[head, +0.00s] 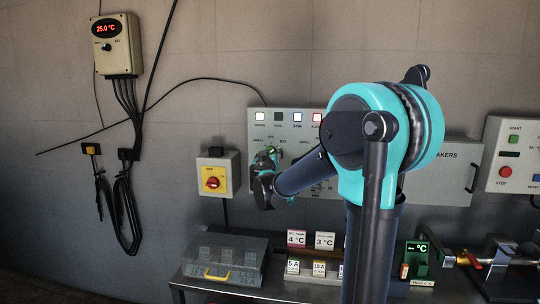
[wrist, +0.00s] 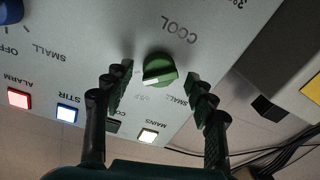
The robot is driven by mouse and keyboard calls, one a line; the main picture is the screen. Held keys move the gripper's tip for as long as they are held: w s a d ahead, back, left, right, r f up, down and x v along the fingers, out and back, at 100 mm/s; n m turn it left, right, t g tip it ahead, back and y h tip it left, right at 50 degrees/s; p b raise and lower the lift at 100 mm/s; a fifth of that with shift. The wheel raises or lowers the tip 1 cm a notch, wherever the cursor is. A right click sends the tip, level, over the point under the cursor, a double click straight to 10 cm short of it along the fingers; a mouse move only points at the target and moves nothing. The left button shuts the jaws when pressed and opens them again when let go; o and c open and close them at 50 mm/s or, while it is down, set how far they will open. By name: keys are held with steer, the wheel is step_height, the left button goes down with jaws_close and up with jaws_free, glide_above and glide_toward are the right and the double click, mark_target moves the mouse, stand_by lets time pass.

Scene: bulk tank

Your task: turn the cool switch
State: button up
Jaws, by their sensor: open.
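The cool switch (wrist: 160,69) is a round green knob with a pale pointer mark, on a grey control panel (wrist: 215,30). The lettering COOL stands beside it, upside down in the wrist view. My gripper (wrist: 160,88) is open, one finger to each side of the knob, with gaps on both sides. I cannot tell how deep the fingertips reach. In the head view my gripper (head: 266,163) is in front of the panel's left part and hides some of it; a bit of green shows there.
The panel's MAINS (wrist: 148,136), STIR (wrist: 68,114) and ALARM (wrist: 19,98) lamps are lit; the COOL lamp (wrist: 115,126) is dark. A blue knob (wrist: 10,12) is nearby. Below is a bench with price-like temperature cards (head: 296,238).

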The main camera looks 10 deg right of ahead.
steer(key=shift+w+d, duration=0.15)
steer(key=shift+w, duration=0.4)
steer(key=c, duration=1.1)
steer(key=shift+c, duration=0.2)
steer(key=shift+n, duration=0.3)
steer(key=n, duration=0.4)
steer(key=shift+r+n+g, duration=0.15)
steer(key=shift+n+g, duration=0.15)
steer(key=shift+n, duration=2.1)
